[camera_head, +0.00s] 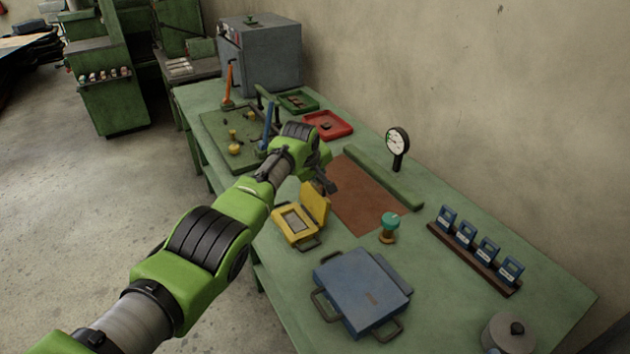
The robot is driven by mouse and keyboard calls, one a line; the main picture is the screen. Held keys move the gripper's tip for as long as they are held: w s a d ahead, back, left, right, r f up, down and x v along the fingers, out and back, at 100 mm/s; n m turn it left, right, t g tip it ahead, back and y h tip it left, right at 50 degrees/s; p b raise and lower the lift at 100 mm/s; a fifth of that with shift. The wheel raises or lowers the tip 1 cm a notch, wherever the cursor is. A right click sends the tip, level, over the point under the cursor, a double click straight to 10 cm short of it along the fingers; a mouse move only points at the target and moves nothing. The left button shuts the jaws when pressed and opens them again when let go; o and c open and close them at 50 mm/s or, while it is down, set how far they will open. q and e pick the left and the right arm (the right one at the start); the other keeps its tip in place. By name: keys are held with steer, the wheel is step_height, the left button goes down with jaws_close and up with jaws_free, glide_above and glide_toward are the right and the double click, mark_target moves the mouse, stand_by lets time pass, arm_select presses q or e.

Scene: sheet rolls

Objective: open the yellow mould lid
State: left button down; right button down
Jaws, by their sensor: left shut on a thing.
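The yellow mould (290,234) sits on the green workbench, its grey inner face showing. Its yellow lid (316,203) stands raised at the back right of the mould, steeply tilted. My left gripper (325,187) is at the upper edge of the lid and is shut on it; the arm and wrist partly hide the fingers, so the exact grip is hard to see. My right gripper is not in view.
A closed blue mould (362,290) with handles lies in front. A green-topped knob (389,226), a dial gauge (397,144) and a rack of blue blocks (474,252) stand to the right. A brown mat (368,195) is bare. Red tray (328,125) and levered green plate (215,128) lie behind.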

arm_select(q)
steer(key=shift+w+d+f, duration=0.1)
steer(key=shift+w+d, duration=0.05)
steer(key=shift+b, duration=0.3)
stand_by(0.3)
steer(key=c, duration=2.4)
jaws_free()
steer(key=shift+c, duration=0.2)
steer(key=shift+r, duration=0.3)
steer(key=v, duration=1.1)
steer(key=shift+s+r, duration=0.2)
steer(key=shift+r, duration=0.05)
steer(key=shift+d, duration=0.1)
